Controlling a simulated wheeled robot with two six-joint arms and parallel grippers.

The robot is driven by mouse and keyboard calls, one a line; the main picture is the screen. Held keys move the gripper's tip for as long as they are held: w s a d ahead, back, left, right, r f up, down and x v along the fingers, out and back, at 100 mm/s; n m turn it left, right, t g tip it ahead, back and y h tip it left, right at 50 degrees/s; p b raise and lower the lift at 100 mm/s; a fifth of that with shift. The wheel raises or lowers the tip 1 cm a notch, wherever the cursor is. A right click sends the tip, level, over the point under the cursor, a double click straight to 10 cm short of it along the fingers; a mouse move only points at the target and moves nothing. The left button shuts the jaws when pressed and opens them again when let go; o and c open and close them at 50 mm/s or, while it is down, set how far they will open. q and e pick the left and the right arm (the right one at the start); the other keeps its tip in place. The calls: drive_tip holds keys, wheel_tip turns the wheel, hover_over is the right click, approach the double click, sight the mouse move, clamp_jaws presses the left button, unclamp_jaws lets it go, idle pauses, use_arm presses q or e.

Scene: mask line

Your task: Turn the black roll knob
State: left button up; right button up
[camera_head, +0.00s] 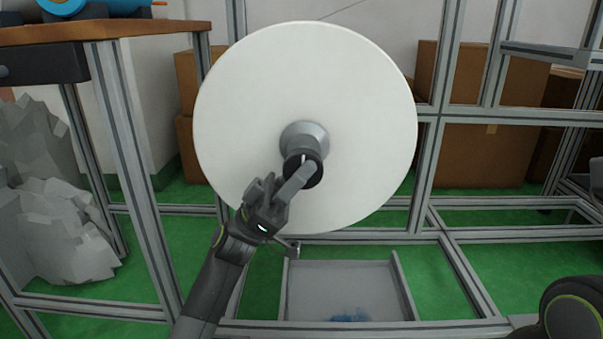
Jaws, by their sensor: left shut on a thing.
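A large white roll (250,110) faces me in the middle of the head view, mounted on a metal frame. A grey hub (304,135) sits at its centre, and the black roll knob (318,178) sticks out from the hub. My left gripper (302,172) reaches up from below left and is shut on the knob. Its fingers hide part of the knob's face. My right gripper is out of view; only a dark rounded part of mine shows at the bottom right corner.
Aluminium frame posts (434,150) stand right of the roll. A grey tray (345,285) with a small blue thing lies below it. A wooden-topped table (100,30) stands at left, with a pile of grey-white material (60,230) underneath. Cardboard boxes (485,155) stand behind.

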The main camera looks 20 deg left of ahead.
use_arm(q)
drive_tip(key=shift+s+g, duration=0.25)
drive_tip(key=shift+g, duration=0.25)
